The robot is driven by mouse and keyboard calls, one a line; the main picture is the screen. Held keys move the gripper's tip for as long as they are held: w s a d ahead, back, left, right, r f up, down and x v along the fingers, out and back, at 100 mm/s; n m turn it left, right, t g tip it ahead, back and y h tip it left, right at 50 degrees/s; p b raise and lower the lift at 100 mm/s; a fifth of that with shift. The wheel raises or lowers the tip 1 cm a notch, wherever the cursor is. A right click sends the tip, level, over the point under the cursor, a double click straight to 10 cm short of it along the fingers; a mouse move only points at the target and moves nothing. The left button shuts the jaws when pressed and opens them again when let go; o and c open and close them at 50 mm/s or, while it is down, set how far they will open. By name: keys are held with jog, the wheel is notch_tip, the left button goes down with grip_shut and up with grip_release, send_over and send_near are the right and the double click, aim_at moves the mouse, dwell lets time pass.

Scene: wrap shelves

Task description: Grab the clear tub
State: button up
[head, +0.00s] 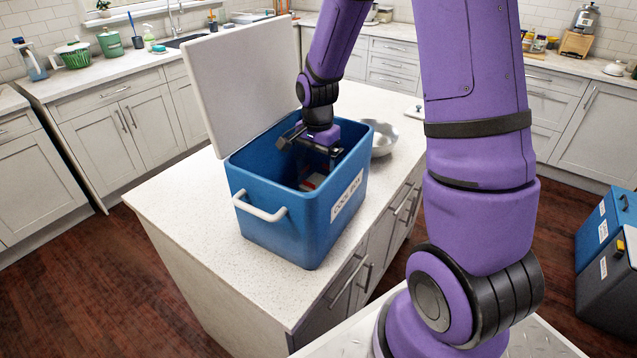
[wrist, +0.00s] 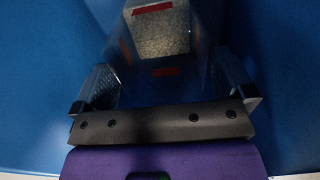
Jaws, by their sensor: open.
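The clear tub (wrist: 162,75) shows in the wrist view as a see-through container with red patches and pale contents, low inside the blue cool box (head: 291,237). In the head view only a bit of red and white shows inside the box, mostly hidden by the box wall and my arm. My gripper (head: 312,165) reaches down into the box opening. In the wrist view its two fingers (wrist: 166,92) are spread, one to the left and one to the right of the tub. I cannot tell whether they touch it.
The cool box stands on a pale island counter (head: 170,205) with its white lid (head: 245,80) raised at the back left. Its blue walls surround my gripper closely. A metal bowl (head: 383,137) is just behind the box to the right. The counter's near left part is clear.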

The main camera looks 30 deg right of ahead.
jog(key=shift+f, duration=1.5)
jog(key=c, duration=1.2)
jog(key=shift+r, duration=0.2)
